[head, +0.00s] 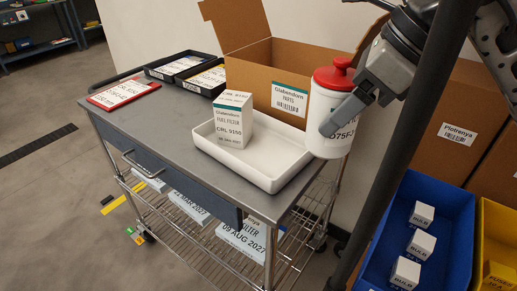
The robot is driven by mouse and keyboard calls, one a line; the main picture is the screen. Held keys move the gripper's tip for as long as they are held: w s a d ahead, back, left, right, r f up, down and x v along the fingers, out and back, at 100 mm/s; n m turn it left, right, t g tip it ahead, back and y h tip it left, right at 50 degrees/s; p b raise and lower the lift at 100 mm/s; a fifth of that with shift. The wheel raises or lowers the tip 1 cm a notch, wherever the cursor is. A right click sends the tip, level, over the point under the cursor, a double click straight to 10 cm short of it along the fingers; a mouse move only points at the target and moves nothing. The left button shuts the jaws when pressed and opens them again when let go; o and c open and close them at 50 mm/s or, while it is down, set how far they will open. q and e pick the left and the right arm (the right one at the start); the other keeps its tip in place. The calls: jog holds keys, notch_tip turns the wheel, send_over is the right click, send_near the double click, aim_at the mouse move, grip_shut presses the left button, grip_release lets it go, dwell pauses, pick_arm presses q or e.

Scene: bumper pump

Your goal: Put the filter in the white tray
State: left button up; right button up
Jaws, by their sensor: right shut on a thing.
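My right gripper (350,106) comes in from the upper right. It is shut on a white canister with a red lid (327,142), held upright at the tray's right end. The canister hides part of that end; I cannot tell whether it touches the tray. A gripper finger covers part of the canister's label. My left gripper is not in view.
An open cardboard box (262,75) stands behind the tray. A blue bin (417,203) with small white boxes and a yellow bin (493,225) are at right.

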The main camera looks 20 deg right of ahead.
jog(key=w+f+p, duration=0.1)
jog(key=w+f, duration=0.3)
jog(key=w+a+f+p, duration=0.1)
jog(key=w+f, duration=0.2)
jog(key=w, duration=0.2)
jog(key=w+f+p, duration=0.1)
jog(key=w+f, duration=0.3)
jog(key=shift+w+a+f, duration=0.35)
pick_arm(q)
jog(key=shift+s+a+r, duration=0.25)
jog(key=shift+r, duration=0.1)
pick_arm(e)
jog(key=shift+f, duration=0.5)
jog(key=o, duration=1)
jog(key=shift+f, duration=0.25)
jog(key=o, duration=0.4)
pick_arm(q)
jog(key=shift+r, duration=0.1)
pick_arm(e)
jog(key=shift+r, duration=0.1)
